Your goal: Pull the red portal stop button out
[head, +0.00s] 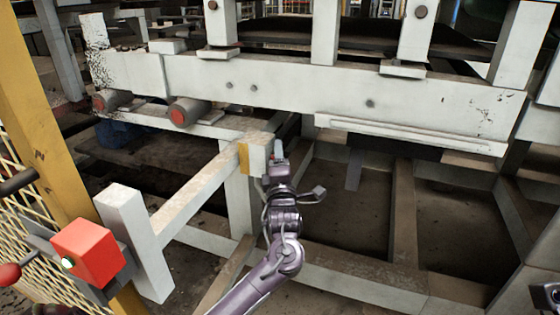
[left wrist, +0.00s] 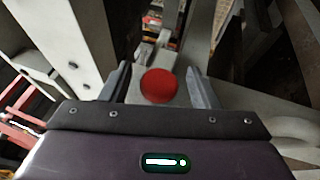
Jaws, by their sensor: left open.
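In the left wrist view a round red button (left wrist: 158,86) sits between the two fingers of my left gripper (left wrist: 160,88). The fingers are apart, one on each side of the button. I cannot tell whether either finger touches it. In the head view my left gripper (head: 278,156) is beside the end of a white beam with a yellow band (head: 244,158). The button itself is mostly hidden there by the gripper.
A red box (head: 88,252) with a small light is at the lower left, by a yellow post (head: 38,120) and mesh fence. A large white frame (head: 300,85) crosses the back. White beams surround my left arm. Open floor space lies right of the arm, between lower beams.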

